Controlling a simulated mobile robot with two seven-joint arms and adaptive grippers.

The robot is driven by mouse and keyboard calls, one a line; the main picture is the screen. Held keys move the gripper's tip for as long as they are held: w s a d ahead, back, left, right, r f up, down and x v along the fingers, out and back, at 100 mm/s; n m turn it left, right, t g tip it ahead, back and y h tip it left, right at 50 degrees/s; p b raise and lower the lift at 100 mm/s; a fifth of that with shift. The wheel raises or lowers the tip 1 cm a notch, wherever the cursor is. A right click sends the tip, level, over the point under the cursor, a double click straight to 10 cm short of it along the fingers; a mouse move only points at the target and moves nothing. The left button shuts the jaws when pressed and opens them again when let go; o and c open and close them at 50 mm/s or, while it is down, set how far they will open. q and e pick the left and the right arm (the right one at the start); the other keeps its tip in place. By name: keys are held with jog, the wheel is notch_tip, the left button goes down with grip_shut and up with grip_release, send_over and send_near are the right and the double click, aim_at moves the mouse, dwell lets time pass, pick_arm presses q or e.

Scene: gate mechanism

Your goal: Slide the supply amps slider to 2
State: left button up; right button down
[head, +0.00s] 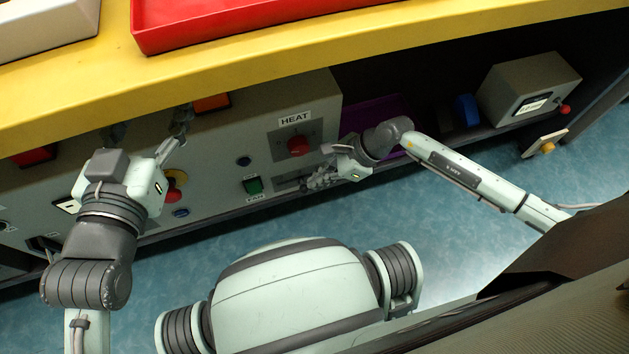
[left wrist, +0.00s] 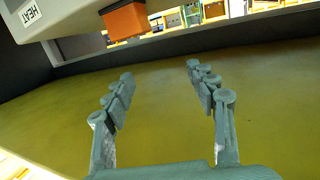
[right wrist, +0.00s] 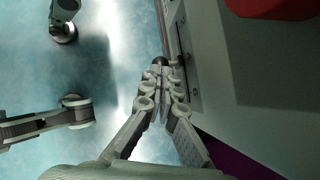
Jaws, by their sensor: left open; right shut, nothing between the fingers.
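A slotted slider plate (head: 290,182) sits low on the grey panel below the HEAT dial; its lettering is too small to read, so I cannot confirm it is the supply amps slider. In the right wrist view, the plate (right wrist: 188,68) shows with a dark round knob (right wrist: 160,61) at my fingertips. My right gripper (head: 308,184) is shut and empty, in front of the plate; I cannot tell whether it touches the knob. The fingers hide part of the slider and its setting. My left gripper (left wrist: 160,82) is open and empty, raised in front of the panel further left.
The red HEAT dial (head: 298,145) and a green switch (head: 253,186) are near the slider. A red and yellow button (head: 175,185) is by my left gripper. A yellow shelf edge (head: 300,75) overhangs the panel. A grey box (head: 525,85) stands at right.

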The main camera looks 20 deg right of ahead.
pick_arm(q)
jog(key=shift+d+r+t, duration=0.25)
jog(key=shift+r+t, duration=0.05)
jog(key=shift+r, duration=0.25)
pick_arm(e)
jog(key=shift+w+a+f, duration=0.15)
jog(key=shift+a+f, duration=0.2)
jog(key=shift+f, duration=0.2)
jog(key=shift+a+r, duration=0.1)
jog(key=shift+a, duration=0.2)
pick_arm(q)
jog(key=a+f+g, duration=0.1)
jog(key=a+f+g+y, duration=0.1)
jog(key=f, duration=0.1)
jog(key=a+f+p, duration=0.1)
jog(key=f, duration=0.1)
jog(key=shift+s+g, duration=0.3)
jog(key=shift+g, duration=0.1)
pick_arm(e)
jog(key=a, duration=0.4)
jog(key=shift+a, duration=0.35)
pick_arm(q)
jog(key=shift+f, duration=0.1)
